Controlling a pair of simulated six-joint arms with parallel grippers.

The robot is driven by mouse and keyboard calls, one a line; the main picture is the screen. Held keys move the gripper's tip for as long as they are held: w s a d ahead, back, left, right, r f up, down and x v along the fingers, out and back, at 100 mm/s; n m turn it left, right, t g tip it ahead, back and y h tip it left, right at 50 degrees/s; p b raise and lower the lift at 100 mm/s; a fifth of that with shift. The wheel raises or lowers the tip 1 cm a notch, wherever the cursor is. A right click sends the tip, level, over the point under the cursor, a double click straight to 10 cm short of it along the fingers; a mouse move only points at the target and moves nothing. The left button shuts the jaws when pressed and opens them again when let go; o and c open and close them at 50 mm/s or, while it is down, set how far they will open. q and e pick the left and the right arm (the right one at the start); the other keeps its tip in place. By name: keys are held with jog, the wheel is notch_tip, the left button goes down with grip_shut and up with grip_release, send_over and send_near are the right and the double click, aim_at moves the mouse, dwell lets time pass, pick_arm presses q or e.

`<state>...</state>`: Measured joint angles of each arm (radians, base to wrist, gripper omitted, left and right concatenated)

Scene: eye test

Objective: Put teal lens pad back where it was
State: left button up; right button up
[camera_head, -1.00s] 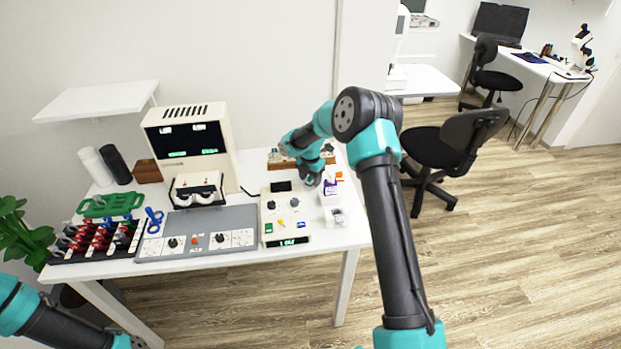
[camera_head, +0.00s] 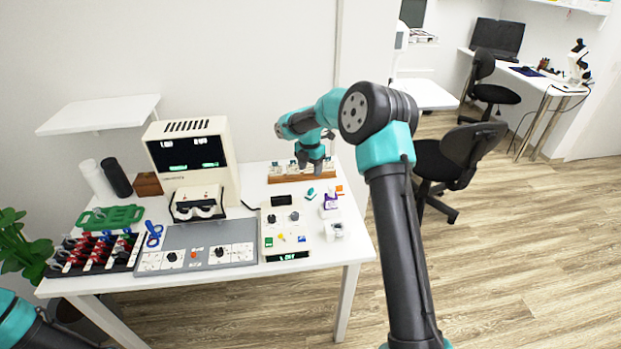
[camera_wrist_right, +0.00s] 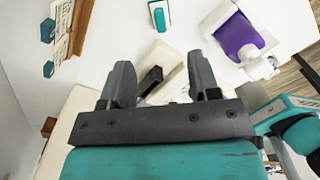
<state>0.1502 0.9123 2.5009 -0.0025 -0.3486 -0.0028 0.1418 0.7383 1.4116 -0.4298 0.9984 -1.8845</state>
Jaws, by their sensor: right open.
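The teal lens pad (camera_head: 311,193), a small teal piece, lies on the white table in front of the wooden rack (camera_head: 300,179). In the right wrist view the teal pad (camera_wrist_right: 164,16) shows at the top, with a pale face, beyond the fingertips. My right gripper (camera_head: 311,165) is above the table near the rack, behind and above the pad and apart from it. In the wrist view its fingers (camera_wrist_right: 160,80) are spread with nothing gripped. The rack holds several small pieces; the gripper partly hides them. My left gripper is outside the picture.
A purple-labelled bottle (camera_head: 330,202) stands right of the pad, near an orange piece (camera_head: 339,189). A white device (camera_head: 334,231) is in front of it. A beige control box (camera_head: 285,236) stands to the left. The table's right edge is close.

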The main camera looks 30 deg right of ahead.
jog(key=shift+r, duration=0.55)
